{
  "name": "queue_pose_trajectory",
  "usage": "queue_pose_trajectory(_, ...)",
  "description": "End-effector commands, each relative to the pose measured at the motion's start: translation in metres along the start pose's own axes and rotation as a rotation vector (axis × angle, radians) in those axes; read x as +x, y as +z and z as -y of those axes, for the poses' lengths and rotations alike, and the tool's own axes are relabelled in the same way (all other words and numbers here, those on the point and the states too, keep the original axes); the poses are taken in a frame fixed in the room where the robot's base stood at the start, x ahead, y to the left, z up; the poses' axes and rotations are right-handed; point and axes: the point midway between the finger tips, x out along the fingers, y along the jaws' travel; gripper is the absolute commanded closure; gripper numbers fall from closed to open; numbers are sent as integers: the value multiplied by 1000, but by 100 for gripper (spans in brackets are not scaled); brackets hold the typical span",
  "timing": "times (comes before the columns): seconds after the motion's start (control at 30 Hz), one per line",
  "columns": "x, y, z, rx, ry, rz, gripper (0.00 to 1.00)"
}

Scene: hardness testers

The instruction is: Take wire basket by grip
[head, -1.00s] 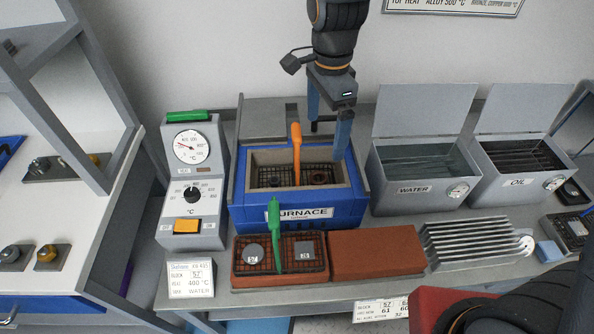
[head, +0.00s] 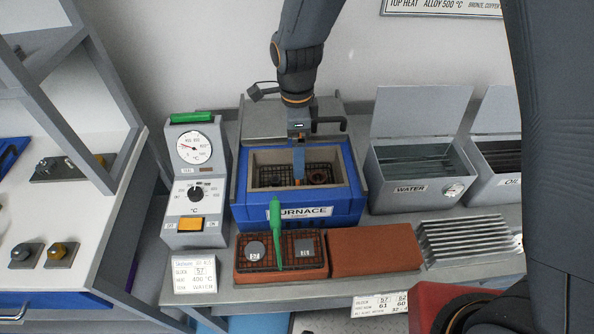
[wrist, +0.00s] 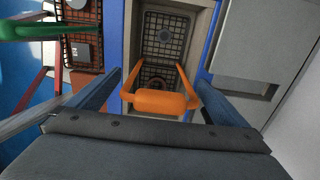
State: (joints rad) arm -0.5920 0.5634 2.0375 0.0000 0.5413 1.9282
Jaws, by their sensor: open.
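A wire basket (head: 268,170) sits inside the open blue furnace (head: 240,213). Its orange grip (wrist: 160,102) stands up and shows large in the wrist view, lying between the two fingers. In the head view most of the orange grip (head: 298,183) is hidden behind my gripper (head: 298,170). My gripper is open, pointing down over the furnace with its fingers on either side of the grip. Contact cannot be told. A second wire basket (head: 289,262) with a green grip (head: 275,232) stands on a red-brown block in front of the furnace, holding grey pieces.
A gauge unit (head: 195,180) stands left of the furnace. The open water tank (head: 377,192) and the oil tank (head: 510,186) stand to its right. A bare red-brown block (head: 375,250) and a ribbed grey rack (head: 465,242) lie in front.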

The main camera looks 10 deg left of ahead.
Motion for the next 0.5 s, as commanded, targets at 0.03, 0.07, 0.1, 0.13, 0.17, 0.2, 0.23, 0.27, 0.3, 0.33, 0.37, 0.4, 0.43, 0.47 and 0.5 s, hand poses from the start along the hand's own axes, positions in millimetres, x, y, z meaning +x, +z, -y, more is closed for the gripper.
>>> queue_pose_trajectory(0.03,5,0,-1,0,1,-1,2)
queue_pose_trajectory(0.07,6,0,0,0,0,0,2)
queue_pose_trajectory(0.1,8,0,0,0,0,0,2)
queue_pose_trajectory(0.13,9,0,0,0,0,0,2)
queue_pose_trajectory(0.17,10,0,0,0,0,0,2)
queue_pose_trajectory(0.2,10,0,0,0,0,0,2)
queue_pose_trajectory(0.23,10,0,0,0,0,0,2)
queue_pose_trajectory(0.27,10,0,0,-1,-1,0,2)
queue_pose_trajectory(0.3,10,0,0,-1,-1,0,2)
queue_pose_trajectory(0.33,10,0,0,-1,-1,0,2)
queue_pose_trajectory(0.37,10,0,0,-1,-1,0,2)
queue_pose_trajectory(0.4,10,0,0,-1,-1,0,8)
queue_pose_trajectory(0.43,10,0,0,-1,-1,0,13)
queue_pose_trajectory(0.47,10,0,0,-1,-1,0,18)
queue_pose_trajectory(0.5,10,0,0,-1,-1,0,25)
